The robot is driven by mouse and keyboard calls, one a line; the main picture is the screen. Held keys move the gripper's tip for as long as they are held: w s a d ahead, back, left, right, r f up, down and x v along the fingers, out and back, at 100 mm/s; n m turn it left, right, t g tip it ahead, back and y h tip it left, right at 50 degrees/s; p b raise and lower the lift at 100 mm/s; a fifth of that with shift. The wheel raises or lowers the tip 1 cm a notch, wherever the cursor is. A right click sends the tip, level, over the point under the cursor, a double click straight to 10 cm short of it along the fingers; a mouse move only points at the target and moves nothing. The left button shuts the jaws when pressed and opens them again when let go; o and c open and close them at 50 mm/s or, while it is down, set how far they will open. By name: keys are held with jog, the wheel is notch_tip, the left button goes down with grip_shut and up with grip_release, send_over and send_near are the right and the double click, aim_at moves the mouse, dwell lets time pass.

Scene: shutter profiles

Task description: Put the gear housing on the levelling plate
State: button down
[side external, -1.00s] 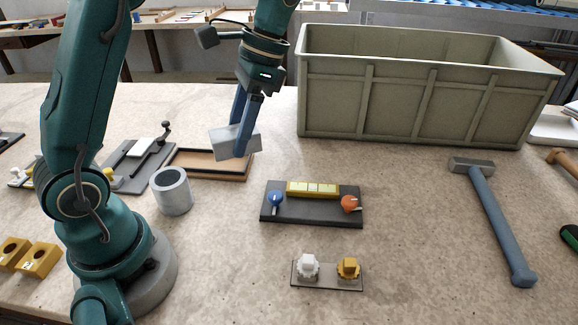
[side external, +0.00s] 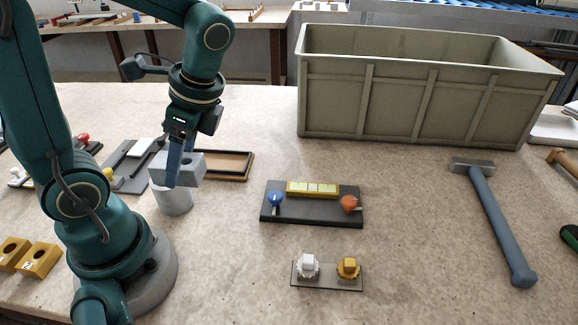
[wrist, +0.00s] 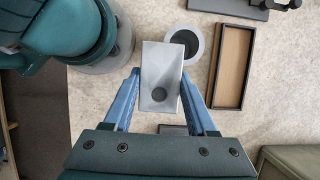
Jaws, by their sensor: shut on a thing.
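My gripper (side external: 174,168) is shut on a grey block with a round hole, which I take as the gear housing (side external: 188,165). In the wrist view the housing (wrist: 160,70) sits between the two blue fingers (wrist: 160,100), its hole facing the camera. In the side view it overlaps the top of a hollow grey cylinder (side external: 173,203); whether they touch I cannot tell. A dark plate (side external: 312,215) with a yellow bar, a blue knob and an orange knob lies right of the gripper. I cannot tell for certain which plate is the levelling plate.
A shallow wood-lined tray (side external: 249,171) lies behind the housing. A dark plate with a lever (side external: 127,182) is left of it. A small plate with white and yellow knobs (side external: 325,283) is in front. A large bin (side external: 415,100) stands at back right, a hammer (side external: 490,215) at right.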

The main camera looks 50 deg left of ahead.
send_over(226, 261)
jog(key=f, duration=0.4)
jog(key=w+d+f, duration=0.1)
jog(key=f, duration=0.2)
jog(key=shift+f, duration=1.8)
jog(key=shift+f, duration=0.2)
jog(key=shift+c, duration=1)
grip_release()
